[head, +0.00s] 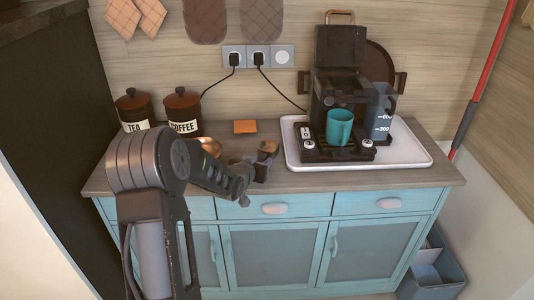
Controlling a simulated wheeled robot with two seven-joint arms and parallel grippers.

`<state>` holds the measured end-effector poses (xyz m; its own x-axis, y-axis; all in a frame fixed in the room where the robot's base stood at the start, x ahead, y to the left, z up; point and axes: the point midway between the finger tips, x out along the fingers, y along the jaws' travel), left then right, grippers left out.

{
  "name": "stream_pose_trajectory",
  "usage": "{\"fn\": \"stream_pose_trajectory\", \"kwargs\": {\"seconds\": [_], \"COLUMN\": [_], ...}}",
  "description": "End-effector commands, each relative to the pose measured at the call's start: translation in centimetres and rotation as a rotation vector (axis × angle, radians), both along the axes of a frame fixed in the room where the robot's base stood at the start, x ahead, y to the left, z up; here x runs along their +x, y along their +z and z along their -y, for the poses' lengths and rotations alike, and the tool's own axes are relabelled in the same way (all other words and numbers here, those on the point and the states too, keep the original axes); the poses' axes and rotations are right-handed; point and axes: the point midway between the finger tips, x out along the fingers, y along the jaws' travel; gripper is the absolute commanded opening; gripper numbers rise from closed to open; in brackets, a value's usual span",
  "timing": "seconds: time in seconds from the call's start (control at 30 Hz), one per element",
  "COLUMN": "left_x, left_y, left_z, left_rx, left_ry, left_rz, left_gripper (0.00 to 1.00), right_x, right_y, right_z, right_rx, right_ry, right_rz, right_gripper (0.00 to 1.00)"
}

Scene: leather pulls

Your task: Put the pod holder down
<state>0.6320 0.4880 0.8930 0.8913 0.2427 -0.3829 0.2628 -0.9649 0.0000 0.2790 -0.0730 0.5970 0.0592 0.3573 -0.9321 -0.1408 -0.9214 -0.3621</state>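My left gripper (259,171) is over the front part of the counter, near its edge. A small dark piece with a brownish top (268,147) is at the gripper's tips. It may be the pod holder, but it is too small and dark to be sure. I cannot tell whether the fingers are closed on it or whether it touches the counter. The coffee machine (340,85) stands on a white tray (408,153) at the right, its lid raised. A teal mug (340,127) stands at its front. My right gripper is not in view.
An orange block (245,127) lies on the wooden counter (290,183) behind my gripper. A copper-coloured item (210,146) is partly hidden by my arm. Tea (134,107) and coffee (183,110) canisters stand at the back left. Bare counter lies between the gripper and the tray.

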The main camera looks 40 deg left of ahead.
Motion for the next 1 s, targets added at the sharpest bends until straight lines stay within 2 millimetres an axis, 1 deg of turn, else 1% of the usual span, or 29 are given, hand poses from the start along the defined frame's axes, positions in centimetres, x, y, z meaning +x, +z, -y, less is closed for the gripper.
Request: {"fn": "stream_pose_trajectory", "kwargs": {"seconds": [0.03,0.4,0.43,0.87,1.0], "left_x": [-0.01,0.00,0.00,0.01,0.04], "left_y": [0.00,0.01,0.01,0.06,0.55], "left_z": [0.00,0.00,0.00,0.00,-0.02], "left_rx": [0.000,0.000,0.000,0.000,0.001], "left_ry": [0.000,0.000,0.000,0.000,0.000], "left_rz": [0.000,0.000,0.000,0.001,0.003], "left_gripper": [0.32,0.01,0.00,0.00,0.00], "right_x": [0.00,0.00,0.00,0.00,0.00], "right_y": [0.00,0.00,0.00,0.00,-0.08], "right_z": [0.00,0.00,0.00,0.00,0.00], "right_rx": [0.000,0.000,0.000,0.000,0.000], "right_ry": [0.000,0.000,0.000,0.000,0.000], "right_rz": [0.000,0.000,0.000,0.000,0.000], "right_gripper": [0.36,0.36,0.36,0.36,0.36]}}
